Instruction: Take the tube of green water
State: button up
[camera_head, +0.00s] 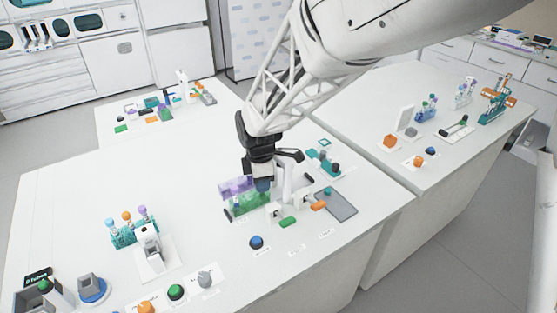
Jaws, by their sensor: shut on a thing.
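My gripper (263,177) points down at the middle of the front table, right over a green rack (251,206). It is shut on a tube, of which only a small dark blue-teal part (263,186) shows below the fingers. The tube's liquid is hidden by the gripper and the rack, so I cannot tell its colour. I cannot tell whether the tube is still seated in the rack. A purple rack (232,188) stands just behind the green one.
A teal rack with several capped tubes (131,234) stands at left beside a white device (150,242). A grey tray (336,203) lies right of my gripper. A blue button (256,242) is in front.

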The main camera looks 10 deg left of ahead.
jog(key=shift+r, duration=0.1)
jog(key=shift+r, duration=4.9)
